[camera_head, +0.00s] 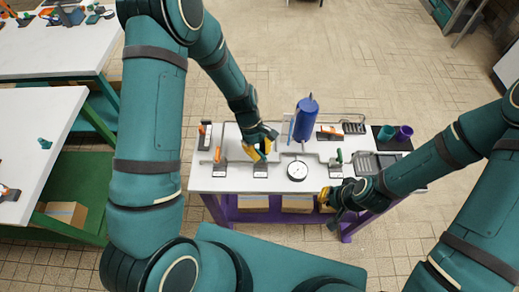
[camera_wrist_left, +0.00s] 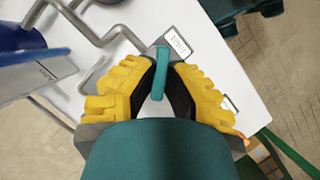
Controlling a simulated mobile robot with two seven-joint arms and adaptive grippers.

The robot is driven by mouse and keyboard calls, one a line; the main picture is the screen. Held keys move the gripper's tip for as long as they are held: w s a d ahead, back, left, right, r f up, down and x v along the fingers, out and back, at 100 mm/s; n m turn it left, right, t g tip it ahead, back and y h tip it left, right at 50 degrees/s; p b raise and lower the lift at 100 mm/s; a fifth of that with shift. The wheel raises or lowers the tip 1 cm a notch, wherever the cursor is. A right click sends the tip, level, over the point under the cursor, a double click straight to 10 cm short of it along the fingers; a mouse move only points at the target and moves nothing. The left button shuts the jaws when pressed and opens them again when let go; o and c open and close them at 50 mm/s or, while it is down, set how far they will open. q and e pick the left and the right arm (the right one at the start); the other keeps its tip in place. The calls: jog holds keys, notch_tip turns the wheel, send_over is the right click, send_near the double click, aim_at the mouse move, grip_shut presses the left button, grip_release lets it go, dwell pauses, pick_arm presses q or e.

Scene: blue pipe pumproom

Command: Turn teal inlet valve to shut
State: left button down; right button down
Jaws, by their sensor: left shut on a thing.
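The teal inlet valve's handle (camera_wrist_left: 162,60) stands between the yellow fingers of my left gripper (camera_wrist_left: 160,88) in the left wrist view. The gripper is shut on it. A label plate (camera_wrist_left: 176,43) lies beside the handle, and grey pipe runs away to its left. In the head view my left gripper (camera_head: 264,149) is over the middle-left of the white bench (camera_head: 232,184) and hides the handle. My right gripper (camera_head: 326,199) is at the bench's front edge, right of the gauge, with its finger opening unclear.
A round white gauge (camera_head: 297,171) and a blue cylinder (camera_head: 306,120) stand right of my left gripper. Orange-handled valves (camera_head: 219,156) are to its left; a green-handled valve (camera_head: 339,157) is to the right. Teal (camera_head: 386,133) and purple (camera_head: 404,132) cups stand at the right end.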

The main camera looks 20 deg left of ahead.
pick_arm(q)
jog(key=m+g, duration=0.1)
jog(key=m, duration=0.2)
jog(key=shift+d+m+y, duration=0.1)
jog(key=shift+m+y, duration=0.2)
jog(key=shift+y, duration=0.1)
jog(key=m, duration=0.2)
jog(key=m+y, duration=0.1)
jog(key=m, duration=0.1)
jog(key=shift+g+y, duration=0.3)
jog(key=shift+g, duration=0.1)
jog(key=shift+m, duration=0.3)
jog(key=c, duration=1)
grip_release()
jog(key=v, duration=1.2)
jog(key=shift+d, duration=0.1)
